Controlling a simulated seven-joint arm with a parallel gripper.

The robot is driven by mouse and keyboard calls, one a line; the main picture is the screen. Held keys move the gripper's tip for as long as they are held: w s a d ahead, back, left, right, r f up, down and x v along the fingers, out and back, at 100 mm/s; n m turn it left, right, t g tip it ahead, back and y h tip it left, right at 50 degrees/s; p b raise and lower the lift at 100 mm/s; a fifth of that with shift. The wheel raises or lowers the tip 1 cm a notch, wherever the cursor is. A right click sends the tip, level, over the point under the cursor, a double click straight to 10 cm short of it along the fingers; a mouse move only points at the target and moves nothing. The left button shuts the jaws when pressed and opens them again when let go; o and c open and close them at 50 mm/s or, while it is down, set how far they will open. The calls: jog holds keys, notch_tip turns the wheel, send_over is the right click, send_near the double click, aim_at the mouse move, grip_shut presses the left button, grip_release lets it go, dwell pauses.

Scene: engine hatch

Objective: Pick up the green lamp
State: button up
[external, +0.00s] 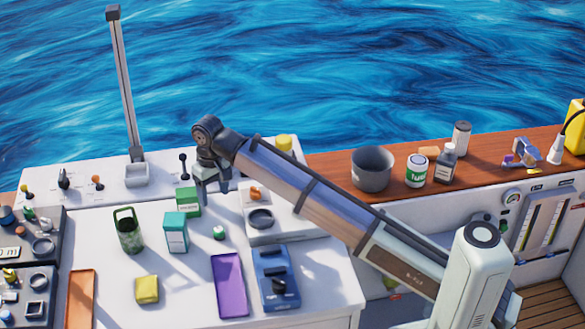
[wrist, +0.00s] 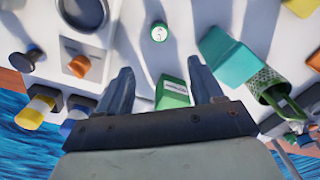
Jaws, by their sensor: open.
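The green lamp (external: 128,231) looks like a dark green mesh lantern with a raised handle. It stands upright on the white counter (external: 180,290), left of the teal box (external: 175,232). In the wrist view the lamp (wrist: 266,86) is at the right, outside the fingers, with its handle toward the lower right. My gripper (external: 208,190) is open, above the counter near the green box (external: 188,202), to the right of the lamp and apart from it. In the wrist view my gripper (wrist: 162,78) has its fingers spread, with the green box (wrist: 172,93) showing between them.
The teal box (wrist: 228,57) lies between my gripper and the lamp. A small green-white round item (external: 219,233), yellow block (external: 147,289), purple tray (external: 229,285) and blue device (external: 277,278) sit nearer the front. A grey pot (external: 372,169) stands on the wooden ledge.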

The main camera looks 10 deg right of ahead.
jog(key=n, duration=1.4)
send_over(219, 228)
jog(key=f, duration=0.7)
jog(key=shift+s+d+f, duration=0.2)
jog(key=shift+d+f, duration=0.05)
jog(key=shift+w+a+f, duration=0.1)
jog(key=shift+a+f, duration=0.05)
jog(key=shift+f, duration=1.5)
jog(key=shift+a+f, duration=0.1)
jog(key=shift+f, duration=1.55)
jog(key=shift+c, duration=0.4)
jog(key=c, duration=1)
